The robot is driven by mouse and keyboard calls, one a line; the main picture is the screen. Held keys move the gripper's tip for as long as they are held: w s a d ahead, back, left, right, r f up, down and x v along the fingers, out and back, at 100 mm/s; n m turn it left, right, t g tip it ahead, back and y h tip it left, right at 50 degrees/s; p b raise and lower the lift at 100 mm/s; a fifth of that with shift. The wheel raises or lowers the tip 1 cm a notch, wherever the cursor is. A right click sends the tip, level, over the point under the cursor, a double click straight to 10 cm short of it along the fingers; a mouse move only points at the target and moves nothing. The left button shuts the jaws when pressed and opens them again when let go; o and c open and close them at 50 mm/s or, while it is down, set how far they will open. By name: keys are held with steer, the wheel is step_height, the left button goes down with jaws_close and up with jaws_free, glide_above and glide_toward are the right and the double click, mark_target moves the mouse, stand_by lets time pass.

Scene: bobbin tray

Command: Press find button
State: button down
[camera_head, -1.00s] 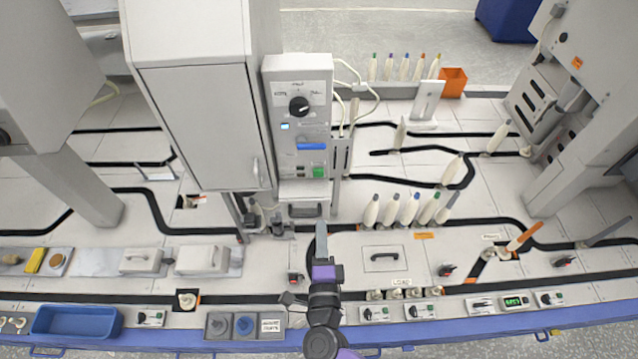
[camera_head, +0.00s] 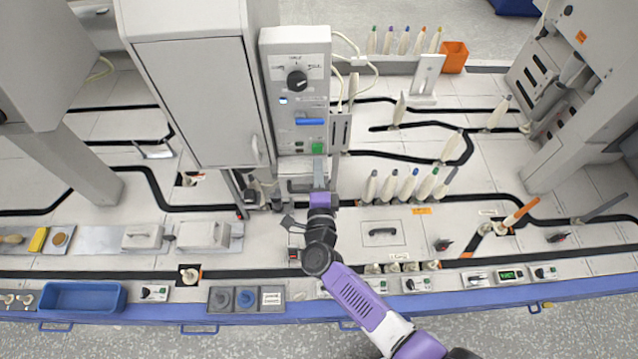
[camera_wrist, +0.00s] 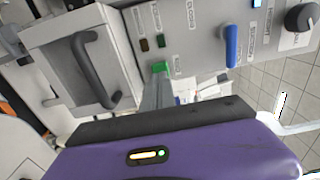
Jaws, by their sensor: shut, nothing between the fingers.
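The grey control panel (camera_head: 312,110) stands right of the tall cabinet. It carries a green button (camera_head: 318,148), two small dark buttons (camera_wrist: 144,44), a blue handle (camera_head: 309,121) and a black knob (camera_head: 297,81). The labels are too small to read, so I cannot tell which one is marked find. My gripper (camera_head: 319,162) is shut and empty, with its tips just below the green button. In the wrist view the grey fingers reach up to the green button (camera_wrist: 160,67) and partly cover its lower edge; I cannot tell whether they touch it.
A drawer box with a dark handle (camera_wrist: 95,70) sits directly below the panel. The tall cabinet (camera_head: 200,100) closes off the left side. White cables (camera_head: 352,65) hang at the panel's right. Several pale bobbins (camera_head: 411,184) stand in a row to the right.

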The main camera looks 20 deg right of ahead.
mark_target(317, 148)
steer(key=shift+x, duration=1.35)
